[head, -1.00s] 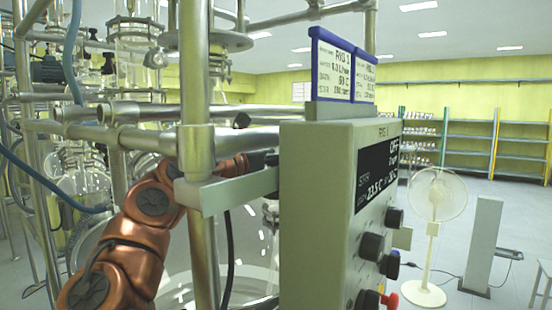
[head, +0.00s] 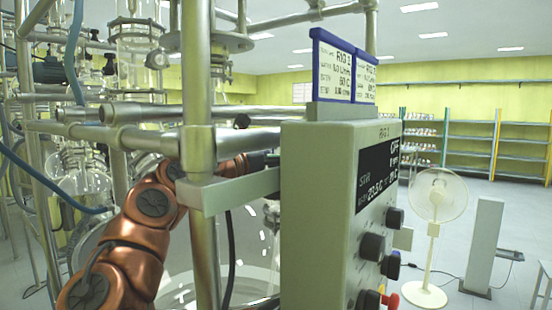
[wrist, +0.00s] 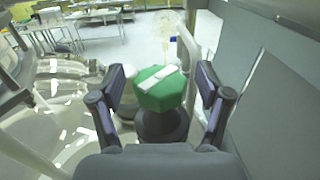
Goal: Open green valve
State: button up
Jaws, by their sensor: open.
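The green valve (wrist: 160,90) shows in the wrist view as a green knob with a white bar across its top, on a dark round base. My gripper (wrist: 160,80) is open, with one dark finger on each side of the knob. A gap shows between the knob and the right finger; the left finger is closer, and I cannot tell if it touches. In the head view my arm reaches behind the grey control box, which hides the gripper and the valve.
The grey control box (head: 312,220) with its display and knobs stands close on the right. Metal frame pipes (head: 197,110) and glass vessels (head: 80,175) crowd the left. A white fan (head: 437,200) stands on open floor beyond.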

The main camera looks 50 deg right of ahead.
jog(key=a, duration=0.7)
jog(key=shift+a, duration=0.25)
dwell(0.4)
